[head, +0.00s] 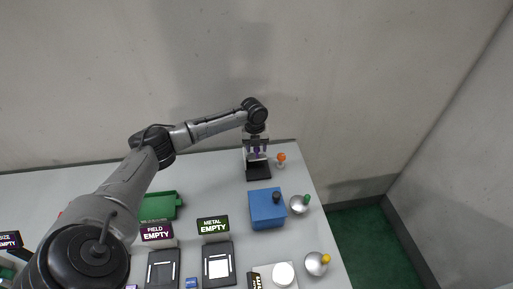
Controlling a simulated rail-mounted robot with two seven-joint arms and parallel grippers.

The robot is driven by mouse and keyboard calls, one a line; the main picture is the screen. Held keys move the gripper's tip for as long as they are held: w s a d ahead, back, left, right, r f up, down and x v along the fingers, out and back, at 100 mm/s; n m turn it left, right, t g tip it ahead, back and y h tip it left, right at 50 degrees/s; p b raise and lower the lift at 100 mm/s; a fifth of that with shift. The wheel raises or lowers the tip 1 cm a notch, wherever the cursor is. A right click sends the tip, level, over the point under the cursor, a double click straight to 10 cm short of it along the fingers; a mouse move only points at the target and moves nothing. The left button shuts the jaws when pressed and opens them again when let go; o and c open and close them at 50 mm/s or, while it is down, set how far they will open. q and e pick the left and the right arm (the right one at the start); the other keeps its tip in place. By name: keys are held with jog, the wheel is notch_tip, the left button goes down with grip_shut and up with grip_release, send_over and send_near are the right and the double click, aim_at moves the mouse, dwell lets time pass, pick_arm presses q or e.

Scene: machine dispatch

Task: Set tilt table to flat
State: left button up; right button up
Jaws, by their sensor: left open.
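My left arm reaches in from the lower left to the far right part of the table. My left gripper (256,153) points down there, open, over or at a small device with a black base (258,174). Something purple shows between the fingers, too small to make out. I cannot tell whether the gripper touches the device. No label marks the tilt table, so I cannot tell for sure that this device is it, nor read its tilt. My right gripper is not in view.
An orange-topped piece (281,158) stands just right of the device. A green tray (159,206) and signs reading "FIELD EMPTY" (157,232) and "METAL EMPTY" (213,225) stand left.

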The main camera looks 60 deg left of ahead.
pick_arm(q)
jog(key=shift+f, duration=0.35)
grip_shut()
dwell(0.4)
